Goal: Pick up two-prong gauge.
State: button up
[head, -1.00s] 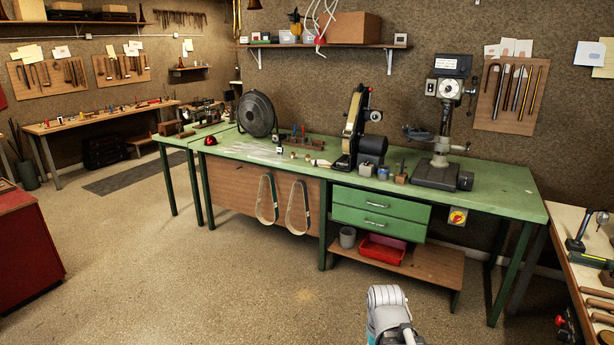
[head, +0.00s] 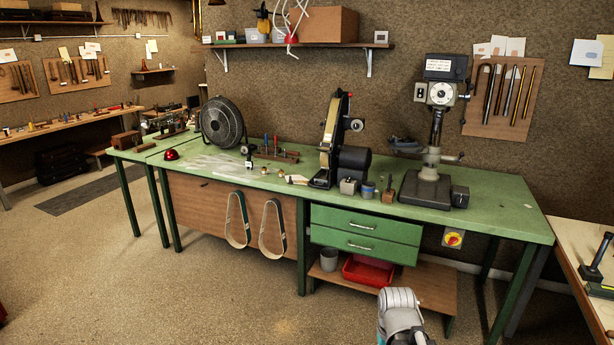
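I cannot make out a two-prong gauge for sure in the head view. Several small items lie on the green workbench (head: 480,212), too small to tell apart. Among them are a small black-and-white piece (head: 249,157) left of the middle and a rack of small tools (head: 275,152) behind it. A grey rounded part of my arm shows at the bottom edge, in front of the bench. My gripper is not in view.
The bench carries a round fan (head: 222,123), a belt sander (head: 333,140) and a drill press (head: 432,150). Green drawers (head: 362,235) and a low shelf with a red tray (head: 368,271) sit beneath. Another bench (head: 590,250) stands at right. Floor at front left is clear.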

aim_at(248, 163)
jog(key=u, duration=0.15)
jog(key=i, duration=1.65)
jog(key=u, duration=0.45)
jog(key=i, duration=0.65)
jog(key=u, duration=0.25)
